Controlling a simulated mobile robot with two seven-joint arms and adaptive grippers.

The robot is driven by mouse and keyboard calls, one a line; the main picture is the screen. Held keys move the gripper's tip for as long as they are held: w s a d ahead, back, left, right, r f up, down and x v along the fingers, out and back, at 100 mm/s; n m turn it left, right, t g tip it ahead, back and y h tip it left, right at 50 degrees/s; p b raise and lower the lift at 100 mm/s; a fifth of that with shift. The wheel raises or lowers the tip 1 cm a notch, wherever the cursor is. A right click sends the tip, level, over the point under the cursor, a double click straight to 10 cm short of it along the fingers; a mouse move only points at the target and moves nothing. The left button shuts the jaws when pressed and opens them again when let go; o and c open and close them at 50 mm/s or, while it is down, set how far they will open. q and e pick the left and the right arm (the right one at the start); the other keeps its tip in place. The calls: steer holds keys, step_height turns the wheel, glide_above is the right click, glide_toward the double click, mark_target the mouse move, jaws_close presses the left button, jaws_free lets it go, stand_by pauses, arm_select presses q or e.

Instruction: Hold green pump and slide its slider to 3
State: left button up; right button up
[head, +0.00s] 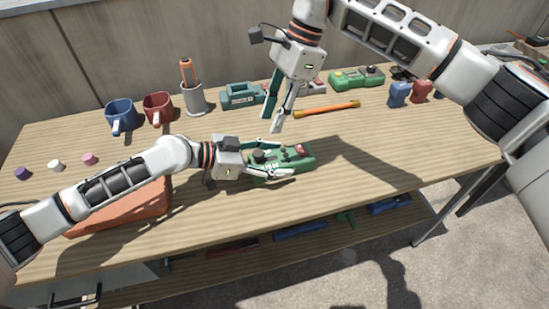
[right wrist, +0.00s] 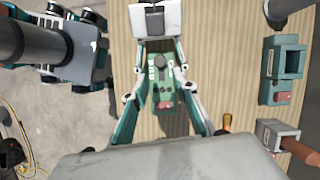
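The green pump (head: 297,161) lies near the middle of the workbench, with a dark knob and a red patch on top. The right wrist view shows it from above (right wrist: 164,88). My left gripper (head: 282,161) reaches in from the left, one finger along each long side of the pump. I cannot tell whether both fingers press on it. My right gripper (head: 274,117) hangs above and behind the pump, pointing down, open and empty. Its fingers frame the pump in the right wrist view. The slider and its marks are too small to read.
Along the back stand a blue mug (head: 121,115), a red mug (head: 158,108), a grey holder (head: 194,99), a teal device (head: 241,95) and another green device (head: 356,78). An orange-handled tool (head: 327,108) lies behind the pump. The bench right of the pump is clear.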

arm_select(q)
steer(key=c, duration=1.2)
arm_select(e)
jaws_close()
steer(key=n+t, duration=0.2)
steer(key=n, duration=3)
glide_above(250, 162)
step_height(250, 162, down, 8)
steer(key=shift+f, duration=0.25)
